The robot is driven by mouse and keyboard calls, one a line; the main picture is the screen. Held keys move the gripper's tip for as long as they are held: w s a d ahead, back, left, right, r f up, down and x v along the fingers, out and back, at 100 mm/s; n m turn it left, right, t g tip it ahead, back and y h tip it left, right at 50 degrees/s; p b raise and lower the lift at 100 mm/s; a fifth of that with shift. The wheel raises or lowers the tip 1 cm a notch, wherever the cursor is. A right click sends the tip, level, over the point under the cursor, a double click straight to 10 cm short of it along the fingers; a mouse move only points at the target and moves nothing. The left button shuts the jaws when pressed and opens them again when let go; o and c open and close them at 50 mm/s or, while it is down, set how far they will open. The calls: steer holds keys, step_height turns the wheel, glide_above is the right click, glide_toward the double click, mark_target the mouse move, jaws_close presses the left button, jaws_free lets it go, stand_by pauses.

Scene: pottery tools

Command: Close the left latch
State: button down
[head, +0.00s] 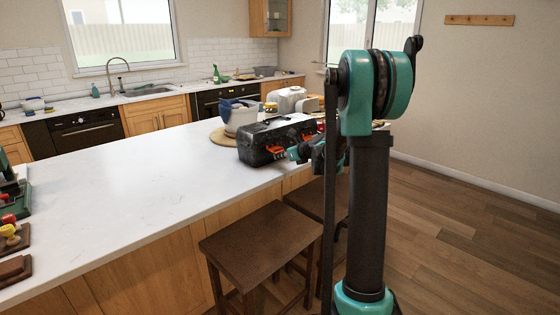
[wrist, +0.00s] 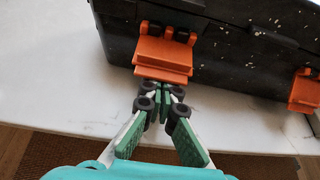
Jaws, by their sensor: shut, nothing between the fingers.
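A black speckled toolbox (head: 256,150) with orange latches stands on the white counter; the wrist view shows its front (wrist: 230,40). The left latch (wrist: 163,58) hangs from two dark hinge knuckles, and its flap appears tilted out from the box front. The right latch (wrist: 305,92) is partly cut off by the picture's edge. My gripper (wrist: 162,90) is shut and empty, its fingertips just at the lower lip of the left latch. I cannot tell whether they touch it. In the head view my arm hides the toolbox's right part.
The white counter (head: 130,200) is clear left of the toolbox. A pale pot (head: 240,118) on a round mat stands behind the toolbox, with a white appliance (head: 287,100) beyond. Brown stools (head: 262,243) stand under the counter's front edge. Small tools (head: 12,235) lie at far left.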

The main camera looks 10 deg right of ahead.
steer(key=shift+s+d+r, duration=0.35)
steer(key=shift+s+r, duration=0.2)
steer(key=shift+s+d+r, duration=0.35)
steer(key=shift+s+r, duration=0.15)
steer(key=shift+r, duration=0.05)
steer(key=shift+s+d+r, duration=0.15)
steer(key=shift+s+r, duration=0.05)
steer(key=shift+r, duration=0.55)
steer(key=r, duration=0.1)
steer(key=w+r, duration=0.1)
steer(key=a+r, duration=0.1)
steer(key=r, duration=0.1)
steer(key=shift+w+a, duration=0.1)
steer(key=shift+w, duration=0.3)
